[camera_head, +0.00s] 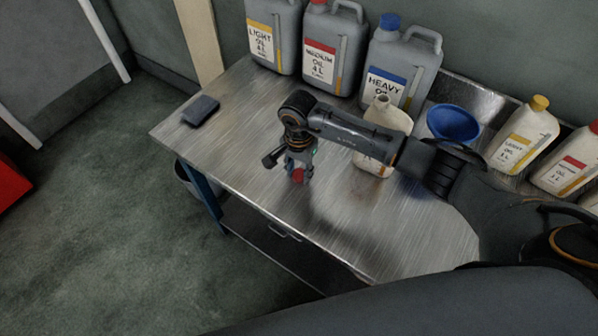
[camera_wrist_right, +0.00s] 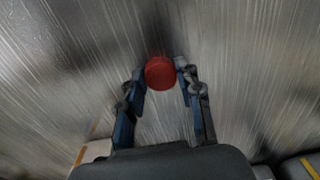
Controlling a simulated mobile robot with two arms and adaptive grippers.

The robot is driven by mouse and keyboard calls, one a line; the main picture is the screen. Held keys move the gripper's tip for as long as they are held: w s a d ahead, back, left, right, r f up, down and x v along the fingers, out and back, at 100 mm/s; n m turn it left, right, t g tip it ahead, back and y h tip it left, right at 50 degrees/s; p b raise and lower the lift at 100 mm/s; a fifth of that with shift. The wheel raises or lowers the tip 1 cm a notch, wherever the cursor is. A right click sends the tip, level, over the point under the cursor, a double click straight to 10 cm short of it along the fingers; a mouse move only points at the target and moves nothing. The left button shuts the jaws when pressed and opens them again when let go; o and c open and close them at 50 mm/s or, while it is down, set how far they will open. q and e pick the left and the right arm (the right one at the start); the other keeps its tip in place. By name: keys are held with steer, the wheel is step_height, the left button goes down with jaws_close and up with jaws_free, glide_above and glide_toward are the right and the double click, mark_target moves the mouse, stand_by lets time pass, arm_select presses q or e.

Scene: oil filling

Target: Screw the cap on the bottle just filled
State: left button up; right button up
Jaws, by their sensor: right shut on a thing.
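My right gripper (camera_head: 298,168) is above the front part of the metal table and shut on a red cap (camera_head: 298,175). In the right wrist view the red cap (camera_wrist_right: 160,73) sits between the two fingertips (camera_wrist_right: 160,68). A cream bottle with an open, uncapped neck (camera_head: 381,102) stands on the table behind my right arm, which hides its middle. The held cap is apart from the bottle, to its left and nearer the front edge. My left gripper is not in view.
Large grey jugs of light (camera_head: 287,40), medium (camera_head: 322,52) and heavy oil (camera_head: 408,58) stand along the back. A blue funnel (camera_head: 453,123) and small capped bottles (camera_head: 522,140) are at right. A dark block (camera_head: 200,110) lies at left. The left-middle tabletop (camera_head: 240,130) is clear.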

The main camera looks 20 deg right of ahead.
mark_target(299, 174)
steer(key=shift+r, duration=0.45)
step_height(299, 174, up, 2)
steer(key=shift+r+b, duration=0.2)
steer(key=shift+b, duration=0.15)
steer(key=s+a+r+b, duration=0.4)
steer(key=s+a+r, duration=0.4)
steer(key=a, duration=0.3)
steer(key=shift+s+r, duration=0.35)
steer(key=shift+r, duration=0.5)
steer(key=s+d+n, duration=0.2)
steer(key=d+n, duration=0.2)
steer(key=d, duration=0.3)
steer(key=s+d+n, duration=0.3)
steer(key=d+n, duration=0.2)
steer(key=d, duration=0.3)
steer(key=shift+r+n, duration=0.3)
steer(key=shift+r, duration=0.15)
